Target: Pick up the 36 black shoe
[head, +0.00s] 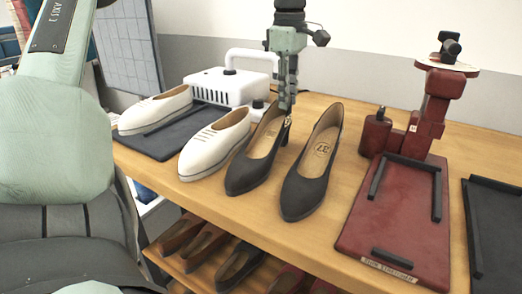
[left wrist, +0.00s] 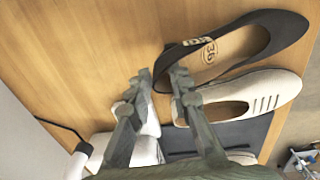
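The 36 black shoe (head: 257,154) stands upright on the wooden table, left of its black mate. In the left wrist view the 36 shoe (left wrist: 262,40) shows the number 36 on its tan insole. The other black shoe (head: 308,175) is marked 37. My left gripper (head: 287,108) points down at the heel end of the 36 shoe. In the left wrist view its two fingers (left wrist: 162,76) are apart, with one fingertip close to the heel. I cannot tell whether it touches. My right gripper is not in view.
A white shoe (head: 216,143) stands just left of the 36 shoe; another white shoe (head: 155,109) rests on a dark mat (head: 160,143). A white machine (head: 230,86) is behind. A red shoe stretcher (head: 395,215) stands right. More shoes (head: 238,265) are on a shelf below.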

